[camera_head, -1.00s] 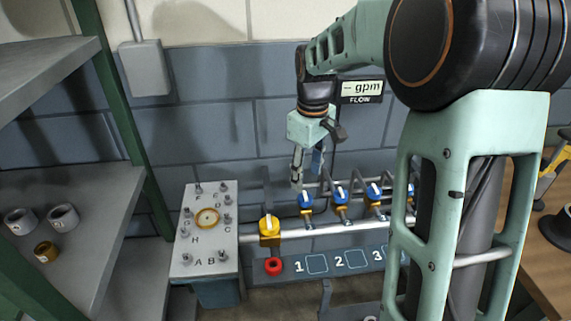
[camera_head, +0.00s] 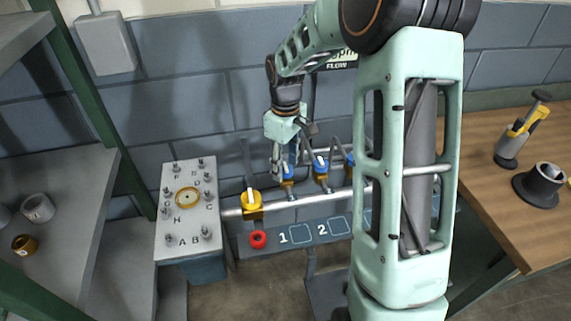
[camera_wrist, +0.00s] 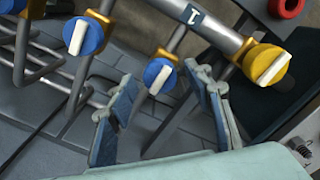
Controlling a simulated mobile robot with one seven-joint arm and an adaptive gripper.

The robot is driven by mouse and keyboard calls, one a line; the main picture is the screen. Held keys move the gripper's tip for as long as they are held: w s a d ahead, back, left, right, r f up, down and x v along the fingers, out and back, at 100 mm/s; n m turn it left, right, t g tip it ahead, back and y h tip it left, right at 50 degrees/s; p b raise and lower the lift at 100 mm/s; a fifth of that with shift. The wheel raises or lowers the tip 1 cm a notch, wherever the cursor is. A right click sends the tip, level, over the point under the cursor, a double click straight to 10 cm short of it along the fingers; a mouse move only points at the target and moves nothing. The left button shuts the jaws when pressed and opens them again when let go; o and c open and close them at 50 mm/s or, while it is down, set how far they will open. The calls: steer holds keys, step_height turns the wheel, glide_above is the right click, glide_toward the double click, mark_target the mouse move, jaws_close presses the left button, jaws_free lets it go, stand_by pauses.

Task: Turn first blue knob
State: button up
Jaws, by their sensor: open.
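The first blue knob (camera_head: 287,172), a blue disc with a white bar on a yellow valve body, sits on the pipe above the label 1. In the wrist view this blue knob (camera_wrist: 160,76) appears between my two fingertips, its white bar slanted. My gripper (camera_head: 283,158) is at the knob in the head view and partly covers it. In the wrist view my gripper (camera_wrist: 163,92) is open, one blue-padded finger on each side of the knob. I cannot tell whether a finger touches it.
A second blue knob (camera_head: 320,165) and third blue knob (camera_head: 350,158) stand to the right. A yellow knob (camera_head: 251,200) and a red ring (camera_head: 258,239) are to the left, near a lettered box (camera_head: 182,225). A wooden table (camera_head: 480,195) stands at right.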

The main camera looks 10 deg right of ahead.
steer(key=shift+f, duration=0.2)
steer(key=shift+c, duration=0.3)
steer(key=c, duration=1.1)
